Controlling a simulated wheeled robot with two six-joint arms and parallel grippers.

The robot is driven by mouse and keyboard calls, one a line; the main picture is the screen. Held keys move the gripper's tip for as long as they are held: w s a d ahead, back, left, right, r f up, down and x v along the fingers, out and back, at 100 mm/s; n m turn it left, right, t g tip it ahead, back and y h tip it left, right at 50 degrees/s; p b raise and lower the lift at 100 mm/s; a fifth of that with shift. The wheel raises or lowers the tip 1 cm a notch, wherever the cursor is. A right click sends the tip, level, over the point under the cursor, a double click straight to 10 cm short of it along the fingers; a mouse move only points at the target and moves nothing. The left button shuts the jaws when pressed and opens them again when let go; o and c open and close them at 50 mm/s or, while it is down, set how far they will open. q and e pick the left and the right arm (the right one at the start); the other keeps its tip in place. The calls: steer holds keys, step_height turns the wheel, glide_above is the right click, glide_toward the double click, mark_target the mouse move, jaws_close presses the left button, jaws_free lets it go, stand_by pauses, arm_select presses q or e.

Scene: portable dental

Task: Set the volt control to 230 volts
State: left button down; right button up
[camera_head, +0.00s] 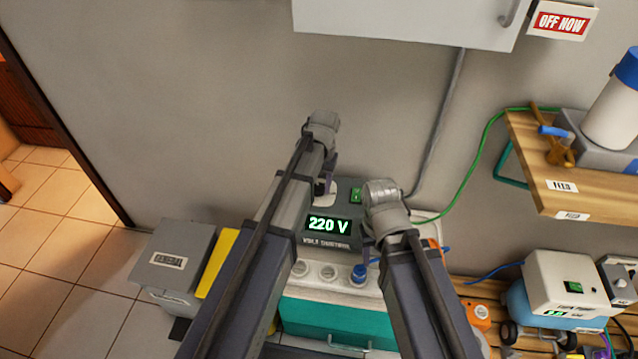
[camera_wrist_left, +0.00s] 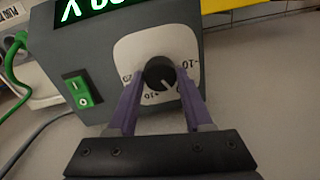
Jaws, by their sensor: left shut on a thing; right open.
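The volt control box (camera_head: 347,212) is a dark grey unit against the wall, and its green display (camera_head: 328,226) reads 220 V. Its black knob (camera_wrist_left: 160,73) sits on a white dial plate (camera_wrist_left: 128,50) with printed marks, seen in the left wrist view. My left gripper (camera_wrist_left: 160,98) is shut on the knob, with one purple finger at each side. In the head view, my left gripper (camera_head: 328,186) is at the box, and the arm hides the knob. My right gripper (camera_head: 370,240) is open just right of the display, its jaws only partly visible.
A green switch (camera_wrist_left: 82,90) is on the box beside the dial. White and blue caps (camera_head: 328,273) stand in front, above a teal drawer (camera_head: 325,322). A grey box labelled GENERAL (camera_head: 172,257) stands left. A wooden shelf (camera_head: 590,186) juts out at right.

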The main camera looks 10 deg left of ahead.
mark_target(319, 188)
arm_select(q)
steer(key=m, duration=1)
steer(key=shift+s+m+t, duration=0.1)
steer(key=shift+m+t, duration=0.2)
steer(key=shift+m, duration=0.4)
steer(key=shift+c, duration=1.5)
jaws_free()
steer(key=shift+r, duration=0.1)
steer(key=r+p, duration=0.7)
steer(key=p, duration=0.1)
steer(key=shift+s+d+r, duration=0.1)
steer(key=shift+s+r, duration=0.15)
steer(key=shift+r, duration=0.1)
